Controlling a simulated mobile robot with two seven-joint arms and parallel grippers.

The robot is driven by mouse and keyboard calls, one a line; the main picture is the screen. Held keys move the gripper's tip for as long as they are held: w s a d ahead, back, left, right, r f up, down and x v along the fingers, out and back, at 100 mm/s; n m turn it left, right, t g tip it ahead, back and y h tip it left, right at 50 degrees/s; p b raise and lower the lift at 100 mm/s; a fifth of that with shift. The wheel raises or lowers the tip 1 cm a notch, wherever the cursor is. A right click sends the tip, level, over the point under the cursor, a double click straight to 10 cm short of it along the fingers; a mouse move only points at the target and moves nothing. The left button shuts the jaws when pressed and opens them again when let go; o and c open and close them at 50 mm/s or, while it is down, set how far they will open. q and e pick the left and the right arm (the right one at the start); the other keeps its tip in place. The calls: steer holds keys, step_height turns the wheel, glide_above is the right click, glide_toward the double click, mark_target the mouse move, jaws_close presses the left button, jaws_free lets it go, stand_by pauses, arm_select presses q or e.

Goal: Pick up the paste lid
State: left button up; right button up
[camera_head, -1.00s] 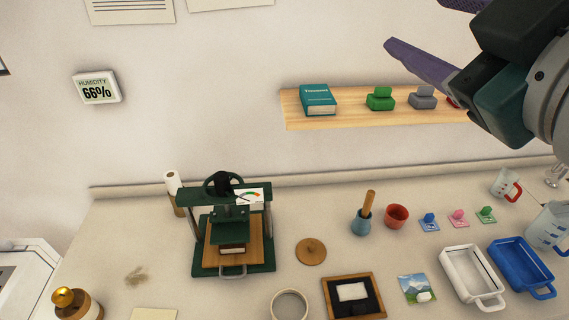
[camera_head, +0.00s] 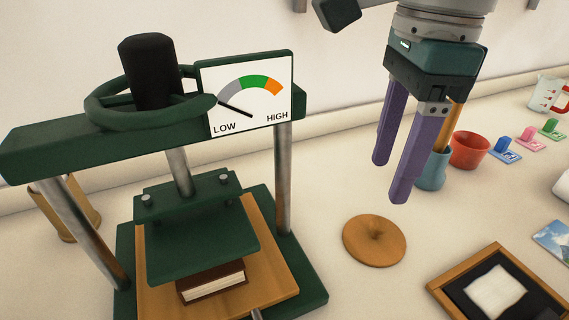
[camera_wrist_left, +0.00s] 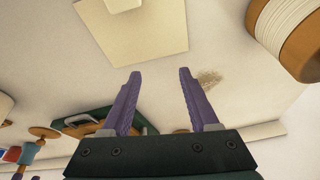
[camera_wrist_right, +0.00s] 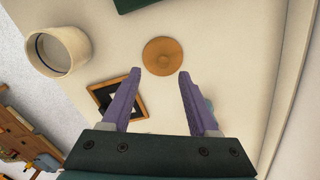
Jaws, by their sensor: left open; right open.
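The paste lid (camera_head: 374,240), a round orange-brown wooden disc with a small knob, lies flat on the pale tabletop right of the green press. It also shows in the right wrist view (camera_wrist_right: 162,56), beyond the fingertips. My right gripper (camera_head: 390,178) points down above and just behind the lid, its purple fingers open, empty and apart from it; it shows too in the right wrist view (camera_wrist_right: 160,74). My left gripper (camera_wrist_left: 156,74) is open and empty in the left wrist view and is out of the head view.
The green press (camera_head: 200,225) with a gauge and a small book (camera_head: 212,282) stands left of the lid. A framed dark tray (camera_head: 500,292) is at the lower right. A blue mortar (camera_head: 431,172) and red cup (camera_head: 469,150) stand behind. A white pot (camera_wrist_right: 60,50) shows in the right wrist view.

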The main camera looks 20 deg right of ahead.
mark_target(380, 222)
steer(key=f, duration=0.2)
steer(key=d+f, duration=0.1)
steer(key=shift+s+f, duration=0.1)
steer(key=shift+f, duration=0.25)
steer(key=shift+w+d+f, duration=0.1)
steer(key=shift+w+f, duration=0.05)
steer(key=shift+f, duration=1.45)
steer(key=shift+w+f, duration=0.1)
steer(key=shift+f, duration=1.45)
jaws_close()
